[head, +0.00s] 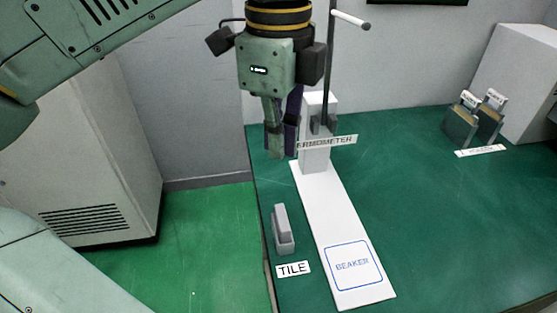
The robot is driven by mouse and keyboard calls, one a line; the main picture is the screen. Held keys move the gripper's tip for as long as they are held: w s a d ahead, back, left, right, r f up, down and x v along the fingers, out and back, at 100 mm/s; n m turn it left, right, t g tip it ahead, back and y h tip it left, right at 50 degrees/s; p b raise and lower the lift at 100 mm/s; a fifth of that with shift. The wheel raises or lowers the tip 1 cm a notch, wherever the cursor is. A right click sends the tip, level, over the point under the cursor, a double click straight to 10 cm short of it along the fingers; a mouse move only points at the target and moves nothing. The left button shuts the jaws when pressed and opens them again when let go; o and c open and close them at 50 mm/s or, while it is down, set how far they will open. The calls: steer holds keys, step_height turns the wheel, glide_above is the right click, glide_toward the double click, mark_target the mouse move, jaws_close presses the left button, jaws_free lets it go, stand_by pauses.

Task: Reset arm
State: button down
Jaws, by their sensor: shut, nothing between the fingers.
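My gripper (282,150) hangs pointing down at the top centre of the head view, with its fingers shut and nothing visible held in them. It is in front of the white stand and its thermometer label (335,141), and it hides part of both. Its fingertips appear near the left edge of the green table (430,220). My pale green arm reaches in from the upper left.
A long white board (332,215) with a blue BEAKER square (352,264) runs toward the front. A grey block in a holder (282,230) stands behind the TILE label (293,268).

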steer(key=shift+r, duration=0.4)
